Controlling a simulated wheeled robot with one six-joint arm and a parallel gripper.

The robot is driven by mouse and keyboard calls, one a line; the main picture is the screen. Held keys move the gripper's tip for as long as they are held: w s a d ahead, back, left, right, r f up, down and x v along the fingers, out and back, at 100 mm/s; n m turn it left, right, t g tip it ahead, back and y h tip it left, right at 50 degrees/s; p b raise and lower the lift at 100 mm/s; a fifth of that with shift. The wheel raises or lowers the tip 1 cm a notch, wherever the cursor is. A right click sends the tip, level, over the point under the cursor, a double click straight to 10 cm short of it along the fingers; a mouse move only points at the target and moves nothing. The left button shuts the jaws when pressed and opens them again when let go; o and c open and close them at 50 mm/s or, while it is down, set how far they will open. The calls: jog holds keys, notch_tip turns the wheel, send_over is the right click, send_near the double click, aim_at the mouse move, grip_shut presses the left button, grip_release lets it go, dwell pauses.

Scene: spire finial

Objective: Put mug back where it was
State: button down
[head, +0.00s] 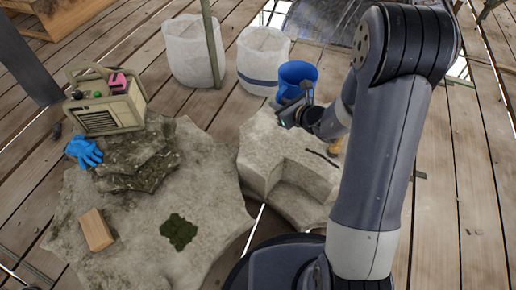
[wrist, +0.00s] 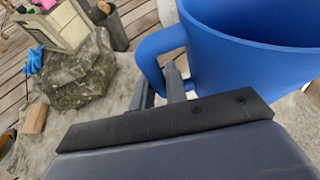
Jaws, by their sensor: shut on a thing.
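The blue mug (head: 296,78) is upright in the head view, in front of the right white bucket. It fills the upper right of the wrist view (wrist: 245,65), with its open rim up and its handle (wrist: 158,58) toward the left. My gripper (wrist: 172,85) is shut on the mug's handle; in the head view my gripper (head: 306,92) is partly hidden by my own wrist. The mug appears held above the pale stone block (head: 262,150); I cannot tell whether its base touches anything.
Two white buckets (head: 192,50) (head: 262,52) stand behind. A large flat stone (head: 215,190) at left carries a mossy rock (head: 145,160), a beige radio (head: 105,105), a blue glove (head: 84,151), a wooden block (head: 96,229) and a moss patch (head: 179,231). Plank floor (head: 480,180) at right is mostly clear.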

jog(key=a+f+n+g+y+b, duration=0.1)
jog(key=a+f+b, duration=0.2)
jog(key=f, duration=0.5)
jog(key=s+a+f+n+g+y+b, duration=0.1)
jog(key=a+f+b, duration=0.2)
jog(key=f, duration=0.5)
jog(key=a+f+n+g+y+b, duration=0.1)
jog(key=a+f+b, duration=0.2)
jog(key=f+b, duration=0.2)
jog(key=shift+s+a+f+n+b, duration=0.15)
jog(key=shift+a+f+n+b, duration=0.05)
jog(key=shift+f, duration=0.6)
jog(key=shift+s+a+f+n+b, duration=0.15)
jog(key=shift+f+n, duration=0.05)
jog(key=shift+f, duration=0.6)
jog(key=shift+f, duration=0.2)
jog(key=c, duration=1.4)
grip_release()
jog(key=shift+g, duration=0.3)
jog(key=shift+r, duration=0.15)
jog(key=shift+d+r, duration=0.15)
jog(key=shift+r, duration=0.05)
jog(key=p+v, duration=0.3)
jog(key=v, duration=0.8)
jog(key=shift+s+d+p, duration=0.25)
jog(key=shift+d+p, duration=0.05)
jog(key=shift+p, duration=0.05)
